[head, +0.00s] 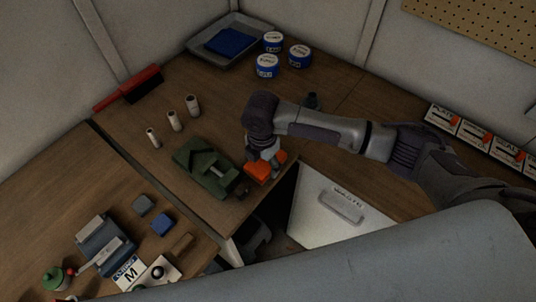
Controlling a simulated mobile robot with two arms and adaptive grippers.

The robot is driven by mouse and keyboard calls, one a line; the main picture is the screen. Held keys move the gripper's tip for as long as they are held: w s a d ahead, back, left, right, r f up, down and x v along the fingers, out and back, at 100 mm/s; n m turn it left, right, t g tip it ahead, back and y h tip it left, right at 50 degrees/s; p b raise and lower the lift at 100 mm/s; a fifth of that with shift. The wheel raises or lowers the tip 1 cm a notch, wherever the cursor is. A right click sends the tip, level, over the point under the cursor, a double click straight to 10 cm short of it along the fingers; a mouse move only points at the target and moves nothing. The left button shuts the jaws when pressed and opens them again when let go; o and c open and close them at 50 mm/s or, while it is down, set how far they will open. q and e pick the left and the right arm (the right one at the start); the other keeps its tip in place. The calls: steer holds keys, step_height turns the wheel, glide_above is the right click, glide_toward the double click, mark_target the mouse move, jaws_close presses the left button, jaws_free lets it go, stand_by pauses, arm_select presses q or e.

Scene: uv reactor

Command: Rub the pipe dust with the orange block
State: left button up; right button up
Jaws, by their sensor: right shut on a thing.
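My right gripper (265,158) reaches in from the right and points down at the table. It is shut on the orange block (259,172), low over the wooden tabletop near its front edge. The block is just right of a green vise-like fixture (193,166), which holds a short grey piece. I cannot tell whether the block touches the fixture or the table. No pipe dust can be made out at this size. My left gripper is not in view.
Blue-labelled tins (267,66) and a grey tray (203,48) with a blue cloth are at the back. A red-handled brush (128,88) lies at the left. A white waste bin (330,206) is below the front edge. Boxes (474,134) line the right side.

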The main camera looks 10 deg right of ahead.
steer(key=shift+s+a+p, duration=0.5)
steer(key=shift+s+a, duration=0.05)
steer(key=shift+a, duration=0.1)
steer(key=shift+w+d+f, duration=0.1)
steer(key=shift+w, duration=0.05)
steer(key=shift+w+d+r, duration=0.25)
steer(key=shift+w+d, duration=0.5)
steer(key=shift+d, duration=0.1)
steer(key=shift+w+d+f, duration=0.1)
steer(key=shift+w+d, duration=0.6)
steer(key=shift+d, duration=0.25)
steer(key=shift+w+d, duration=0.55)
steer(key=shift+d, duration=0.15)
steer(key=shift+w+d, duration=0.5)
steer(key=shift+d, duration=0.2)
step_height(320, 180, up, 6)
steer(key=p, duration=0.6)
